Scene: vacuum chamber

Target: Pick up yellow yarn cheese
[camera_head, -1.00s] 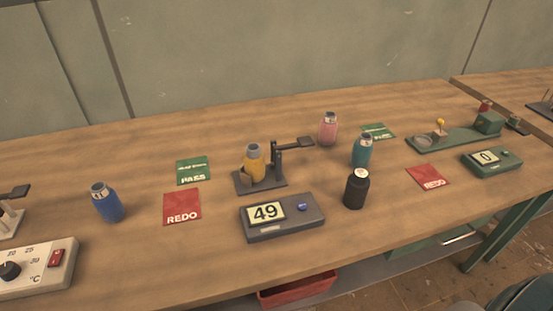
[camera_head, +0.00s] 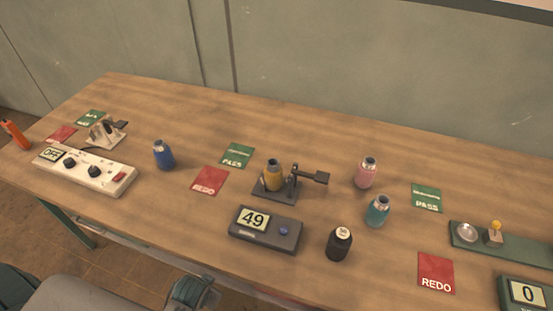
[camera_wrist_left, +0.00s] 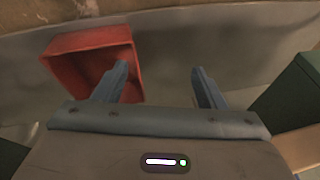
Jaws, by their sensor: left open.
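The yellow yarn cheese (camera_head: 274,178) stands upright on a small dark stand (camera_head: 287,190) with a side lever, near the middle of the table in the head view. My left gripper (camera_wrist_left: 162,85) shows in the left wrist view, with its two fingers apart and nothing between them. Behind the fingers in that view are a red bin (camera_wrist_left: 85,45) and a grey surface; the yarn cheese is not in that view. My right gripper is not in view.
A grey box reading 49 (camera_head: 262,231) lies in front of the stand. Blue (camera_head: 164,156), pink (camera_head: 366,174), teal (camera_head: 377,212) and black (camera_head: 339,245) bottle-like pieces stand around it. Green PASS (camera_head: 237,155) and red REDO (camera_head: 210,181) cards lie flat.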

